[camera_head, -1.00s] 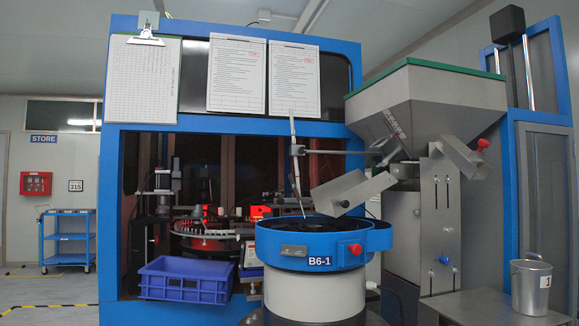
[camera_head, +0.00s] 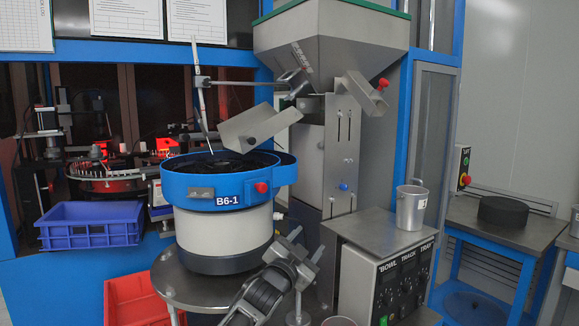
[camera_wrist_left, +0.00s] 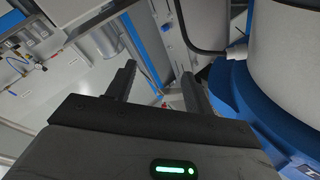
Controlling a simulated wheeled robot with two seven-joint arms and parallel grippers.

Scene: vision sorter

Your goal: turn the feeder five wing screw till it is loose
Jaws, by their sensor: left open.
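A feeder stands in the head view, with a blue bowl (camera_head: 225,190) labelled B6-1 on a white drum, under a steel hopper (camera_head: 330,45). Red knobs show on the bowl rim (camera_head: 261,187) and on the upper chute (camera_head: 383,84), and a blue knob (camera_head: 343,187) on the steel column. I cannot tell a wing screw or a label for feeder five. My left gripper (camera_head: 306,243) is open and empty, right of the drum and below the column. In the left wrist view its two fingers (camera_wrist_left: 158,82) are apart with nothing between them. My right gripper is not in view.
A control box (camera_head: 400,285) marked BOWL, TRACK, TRAY stands at the right with a metal cup (camera_head: 411,207) on top. A blue crate (camera_head: 88,228) and a red crate (camera_head: 140,300) are at the left. A side table (camera_head: 500,228) holds a dark disc.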

